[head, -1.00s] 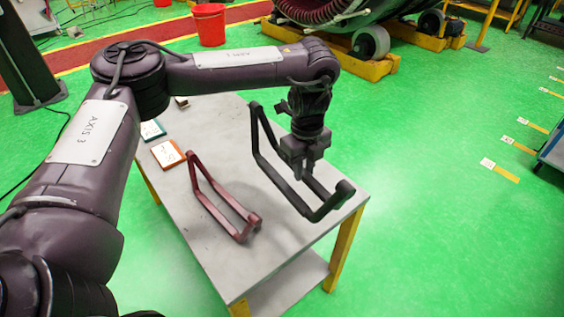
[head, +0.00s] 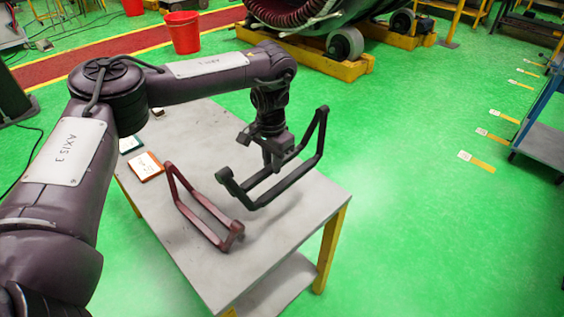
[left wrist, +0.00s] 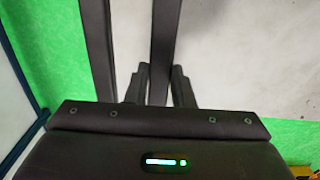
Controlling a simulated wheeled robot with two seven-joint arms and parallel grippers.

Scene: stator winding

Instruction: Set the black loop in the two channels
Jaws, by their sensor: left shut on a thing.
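The black loop (head: 277,186) is a long dark frame with upturned ends. It hangs above the right part of the table, its taller end up at the right. My left gripper (head: 272,163) points down and is shut on one long bar of it. In the left wrist view my left fingertips (left wrist: 158,85) lie on both sides of one dark bar (left wrist: 165,45), with a second bar (left wrist: 97,45) beside it at the left. The stator (head: 315,12), with reddish windings, is cut off at the top edge. I cannot make out the two channels. My right gripper is not in view.
A dark red loop (head: 204,217) lies on the grey table (head: 185,125). An orange-edged card (head: 145,166) and a teal-edged one (head: 130,143) lie at its left edge. A yellow roller stand (head: 325,62) bears the stator. A blue cart (head: 550,130) stands right.

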